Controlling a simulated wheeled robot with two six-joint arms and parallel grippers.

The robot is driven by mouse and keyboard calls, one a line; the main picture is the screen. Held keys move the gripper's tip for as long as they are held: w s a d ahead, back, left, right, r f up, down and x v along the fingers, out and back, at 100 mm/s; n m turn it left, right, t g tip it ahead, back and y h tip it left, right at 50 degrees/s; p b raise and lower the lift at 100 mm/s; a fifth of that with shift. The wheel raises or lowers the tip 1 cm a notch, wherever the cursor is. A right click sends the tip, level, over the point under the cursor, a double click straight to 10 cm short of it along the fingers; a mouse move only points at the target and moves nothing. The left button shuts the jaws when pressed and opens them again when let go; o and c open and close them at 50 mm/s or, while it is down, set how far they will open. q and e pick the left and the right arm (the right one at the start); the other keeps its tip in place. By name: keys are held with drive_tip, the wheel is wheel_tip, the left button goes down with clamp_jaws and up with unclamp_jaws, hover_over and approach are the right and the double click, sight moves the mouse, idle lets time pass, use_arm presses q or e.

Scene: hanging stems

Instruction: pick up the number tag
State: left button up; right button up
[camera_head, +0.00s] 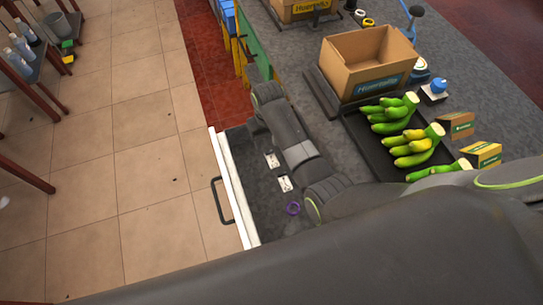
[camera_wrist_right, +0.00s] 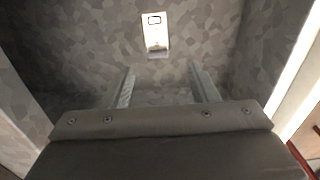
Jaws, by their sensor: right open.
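A white number tag (camera_wrist_right: 156,34) lies on the dark mottled drawer floor, near the top middle of the right wrist view. It has a dark outlined mark at its upper end. In the head view, two small white tags, an upper one (camera_head: 272,160) and a lower one (camera_head: 285,183), lie in the open drawer (camera_head: 235,190). I cannot tell which one the wrist view shows. My right gripper (camera_wrist_right: 161,68) is open and empty, its two fingers apart, with the tag beyond their tips. In the head view my right arm hides its fingers. My left gripper is not in view.
A purple ring (camera_head: 293,208) lies in the drawer near the lower tag. The drawer's white front (camera_head: 232,185) has a dark handle (camera_head: 222,200). On the counter stand a cardboard box (camera_head: 365,65), a dark tray (camera_head: 375,155) of green and yellow bananas, and small cartons (camera_head: 484,153).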

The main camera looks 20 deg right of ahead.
sight(270, 152)
drive_tip(key=shift+a+f, duration=0.1)
drive_tip(key=shift+f, duration=0.65)
drive_tip(key=shift+d+f, duration=0.15)
drive_tip(key=shift+f, duration=1.05)
drive_tip(key=shift+d+f, duration=0.1)
drive_tip(key=shift+f, duration=1.05)
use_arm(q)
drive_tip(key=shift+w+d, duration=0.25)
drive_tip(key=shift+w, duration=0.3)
use_arm(e)
drive_tip(key=c, duration=1)
